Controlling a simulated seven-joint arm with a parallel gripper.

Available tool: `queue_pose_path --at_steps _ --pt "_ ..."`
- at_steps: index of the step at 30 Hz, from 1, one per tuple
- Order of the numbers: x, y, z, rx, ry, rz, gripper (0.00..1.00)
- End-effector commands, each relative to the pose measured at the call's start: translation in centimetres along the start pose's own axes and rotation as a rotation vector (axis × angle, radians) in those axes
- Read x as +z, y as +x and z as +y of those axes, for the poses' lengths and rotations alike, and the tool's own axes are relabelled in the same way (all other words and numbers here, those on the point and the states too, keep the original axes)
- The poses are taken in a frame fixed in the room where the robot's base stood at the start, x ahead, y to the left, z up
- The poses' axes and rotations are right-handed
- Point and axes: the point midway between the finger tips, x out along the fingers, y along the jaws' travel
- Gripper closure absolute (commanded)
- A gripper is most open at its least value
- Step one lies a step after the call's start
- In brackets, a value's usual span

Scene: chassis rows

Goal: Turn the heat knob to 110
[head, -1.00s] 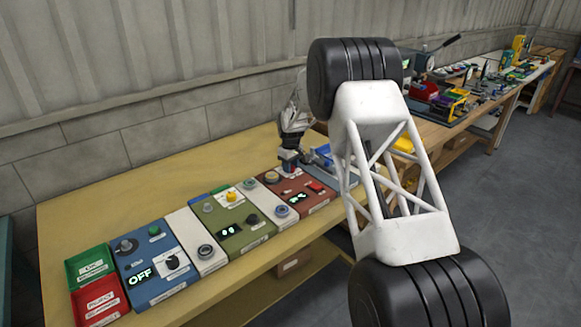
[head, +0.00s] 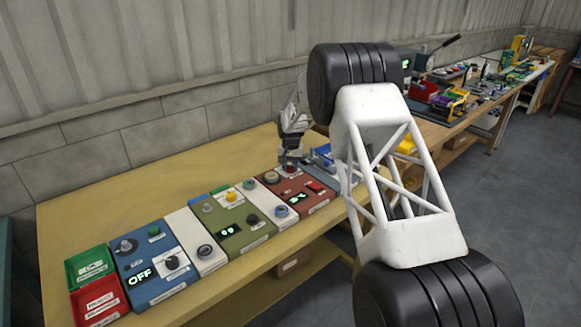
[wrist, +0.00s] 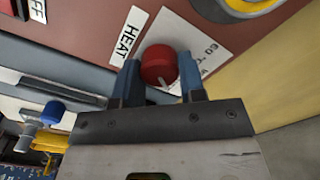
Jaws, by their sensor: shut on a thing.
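The red heat knob (wrist: 158,66) sits on the brown-red panel (wrist: 75,30) beside a white HEAT label (wrist: 127,35). Its pale pointer mark faces the gripper side. A white scale card (wrist: 200,40) lies partly behind the knob; a 60 shows on it, and 110 cannot be read. My gripper (wrist: 159,82) is shut on the knob, with one blue finger at each side. In the head view my gripper (head: 290,160) is over the far part of the red panel (head: 297,187). The panel's lit display (head: 297,197) is too small to read.
A yellow-ringed control (wrist: 245,4) is close to the knob in the wrist view. A green panel (head: 232,240) and a blue panel with an OFF display (head: 165,290) stand to the left. Green (head: 90,262) and red (head: 98,300) bins are at the far left.

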Motion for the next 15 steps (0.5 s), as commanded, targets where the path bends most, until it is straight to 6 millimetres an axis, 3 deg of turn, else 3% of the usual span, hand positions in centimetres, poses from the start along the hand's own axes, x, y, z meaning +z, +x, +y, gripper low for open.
queue_pose_path --at_steps 15 --pt "-0.05 -0.19 0.02 -0.001 0.243 0.002 0.86"
